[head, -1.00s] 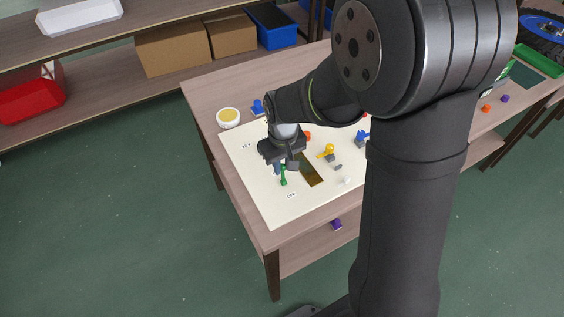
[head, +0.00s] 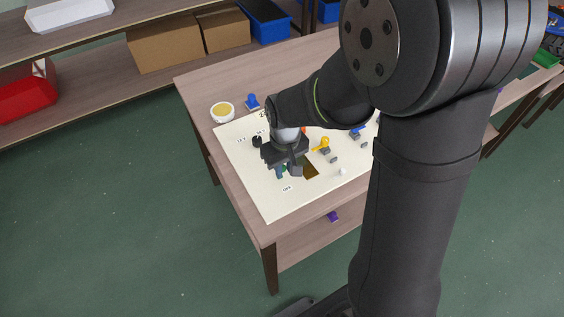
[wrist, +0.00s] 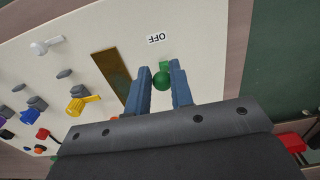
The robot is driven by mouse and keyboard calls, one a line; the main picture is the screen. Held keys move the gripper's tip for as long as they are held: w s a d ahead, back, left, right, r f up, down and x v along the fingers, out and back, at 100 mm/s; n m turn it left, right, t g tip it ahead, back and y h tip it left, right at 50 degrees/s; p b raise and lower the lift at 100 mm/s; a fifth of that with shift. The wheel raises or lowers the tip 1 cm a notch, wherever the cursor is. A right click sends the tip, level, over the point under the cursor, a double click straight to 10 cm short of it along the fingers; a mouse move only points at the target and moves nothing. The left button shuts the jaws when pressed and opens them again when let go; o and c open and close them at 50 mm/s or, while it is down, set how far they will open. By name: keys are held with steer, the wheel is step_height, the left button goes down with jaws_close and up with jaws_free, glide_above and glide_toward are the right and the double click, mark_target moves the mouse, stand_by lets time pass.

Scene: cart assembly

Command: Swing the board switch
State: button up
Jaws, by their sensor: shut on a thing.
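The cream board (head: 252,190) lies on the wooden table; it also shows in the wrist view (wrist: 190,30). The switch with a green round knob (wrist: 161,80) sits between my gripper's (wrist: 160,78) two blue-grey fingers, which are shut on it. In the head view my gripper (head: 287,172) is low over the board and hides most of the green switch. An OFF label (wrist: 160,38) is on the board just beyond the fingertips, and it shows in the head view (head: 287,188). The switch's base is hidden behind the gripper.
A brown-gold strip (wrist: 113,72) lies beside the fingers. A yellow lever (wrist: 82,102), a white knob (wrist: 45,46) and several coloured parts stand on the board. The board's front corner is clear.

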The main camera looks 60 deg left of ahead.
steer(key=shift+d, duration=0.1)
steer(key=shift+d+f, duration=0.15)
steer(key=shift+d, duration=0.25)
jaws_close()
steer(key=shift+o, duration=1.7)
jaws_free()
step_height(320, 180, up, 17)
steer(key=shift+r, duration=0.2)
steer(key=shift+f, duration=0.15)
